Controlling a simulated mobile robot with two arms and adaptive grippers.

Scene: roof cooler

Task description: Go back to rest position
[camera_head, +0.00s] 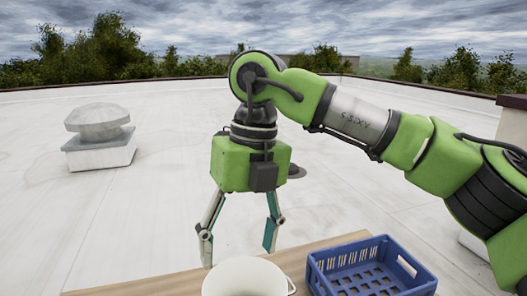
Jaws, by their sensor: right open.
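My right gripper (240,240) hangs down near the middle of the view, on the green arm that comes in from the right. Its two fingers are spread wide with nothing between them. It is above and behind a white round pot or bowl (245,278), which stands at the front edge of the view and is cut off by it. Whether the fingertips reach the pot's rim or stay clear of it I cannot tell for sure; they look apart. My left gripper is not in view.
A blue plastic crate (420,279) stands right of the pot on a wooden table (150,287); the crate looks empty. A grey roof vent (99,137) stands at the left. The white roof (110,220) between is open, with a low parapet behind.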

